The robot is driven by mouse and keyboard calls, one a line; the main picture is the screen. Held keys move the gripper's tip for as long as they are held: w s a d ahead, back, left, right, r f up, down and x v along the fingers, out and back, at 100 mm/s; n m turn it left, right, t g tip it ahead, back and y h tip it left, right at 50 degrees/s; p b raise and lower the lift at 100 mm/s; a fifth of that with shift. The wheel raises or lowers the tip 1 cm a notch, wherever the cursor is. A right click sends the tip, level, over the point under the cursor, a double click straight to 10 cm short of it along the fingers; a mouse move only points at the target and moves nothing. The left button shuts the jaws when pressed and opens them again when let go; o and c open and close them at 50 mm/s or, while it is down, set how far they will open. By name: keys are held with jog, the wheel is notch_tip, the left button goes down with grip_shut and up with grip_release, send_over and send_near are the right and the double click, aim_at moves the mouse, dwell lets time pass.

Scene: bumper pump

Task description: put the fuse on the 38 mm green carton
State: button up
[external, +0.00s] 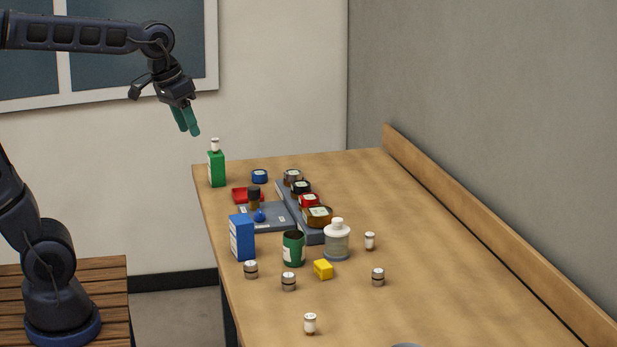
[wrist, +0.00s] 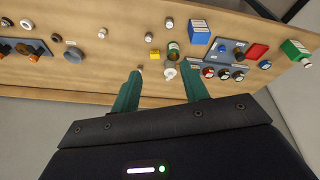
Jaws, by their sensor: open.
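The green carton (external: 216,170) stands upright at the far left corner of the table. A small white cylinder with a dark band (external: 214,145), which looks like the fuse, stands upright on its top. In the wrist view the green carton (wrist: 295,49) is at the right edge, with the white piece (wrist: 307,62) at its end. My gripper (external: 187,121) is in the air, above and left of the carton, apart from it. In the wrist view my gripper (wrist: 163,82) is open, with nothing between its fingers.
A blue carton (external: 241,238), green cup (external: 293,249), white bottle (external: 337,241) and yellow block (external: 323,269) stand mid-table. A grey rack (external: 314,236) holds several round jars. A red tray (external: 240,195) lies near the carton. Several small cylinders stand nearer. The table's right side is clear.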

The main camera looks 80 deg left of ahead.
jog(key=s+d+f+m, duration=0.2)
jog(key=s+d+f, duration=0.1)
jog(key=s, duration=0.3)
jog(key=s+d+f+m+t, duration=0.1)
jog(key=s+d+f+m, duration=0.1)
jog(key=s+d+f, duration=0.2)
jog(key=shift+s+d+f, duration=0.25)
jog(key=shift+s+f, duration=0.15)
jog(key=shift+s, duration=0.6)
